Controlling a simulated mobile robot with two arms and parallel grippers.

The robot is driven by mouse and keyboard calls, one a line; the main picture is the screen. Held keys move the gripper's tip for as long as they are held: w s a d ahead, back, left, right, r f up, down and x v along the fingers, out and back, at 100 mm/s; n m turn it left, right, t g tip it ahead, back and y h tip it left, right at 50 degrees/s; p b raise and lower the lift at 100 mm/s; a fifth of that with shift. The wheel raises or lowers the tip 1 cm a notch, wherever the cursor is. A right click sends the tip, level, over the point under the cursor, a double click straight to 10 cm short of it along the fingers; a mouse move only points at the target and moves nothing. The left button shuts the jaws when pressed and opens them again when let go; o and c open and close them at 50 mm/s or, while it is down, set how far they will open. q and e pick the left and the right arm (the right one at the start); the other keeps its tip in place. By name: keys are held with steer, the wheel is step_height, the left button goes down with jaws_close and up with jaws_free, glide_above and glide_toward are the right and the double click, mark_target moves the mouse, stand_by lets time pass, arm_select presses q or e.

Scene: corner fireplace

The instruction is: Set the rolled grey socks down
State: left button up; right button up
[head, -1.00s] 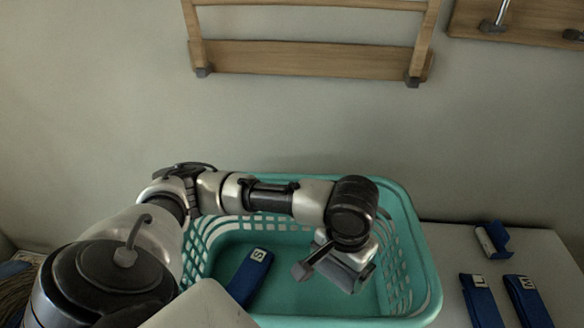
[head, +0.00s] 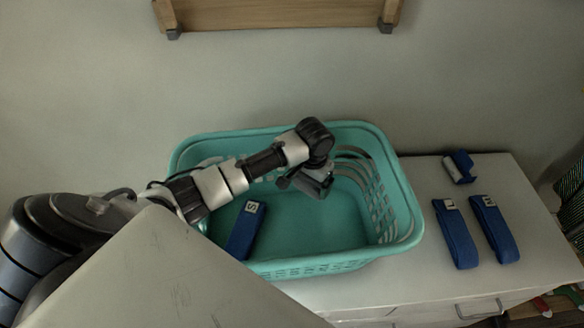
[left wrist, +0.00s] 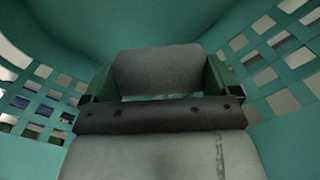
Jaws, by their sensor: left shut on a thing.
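My left gripper (head: 312,188) reaches in over the teal laundry basket (head: 290,268), toward its right half. In the left wrist view the rolled grey socks (left wrist: 160,68) sit between its two green-sided fingers, and the gripper is shut on them. The basket's slotted walls (left wrist: 262,45) rise on both sides of the socks, so they are inside the basket. I cannot tell whether the socks touch the basket floor. In the head view the arm and gripper hide the socks. My right gripper is not in view.
A blue band labelled S (head: 246,228) lies in the basket's left part. On the white cabinet (head: 400,284) to the right lie two more blue bands (head: 457,236) (head: 495,232) and a small blue-and-white item (head: 459,167). A wooden rack (head: 280,14) hangs on the wall behind.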

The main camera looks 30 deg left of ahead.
mark_target(311, 191)
arm_select(q)
step_height(311, 191, down, 4)
steer(key=shift+w+d, duration=0.1)
steer(key=shift+f, duration=2.15)
steer(key=shift+f, duration=0.15)
steer(key=o, duration=0.6)
step_height(311, 191, up, 12)
steer(key=shift+r, duration=0.2)
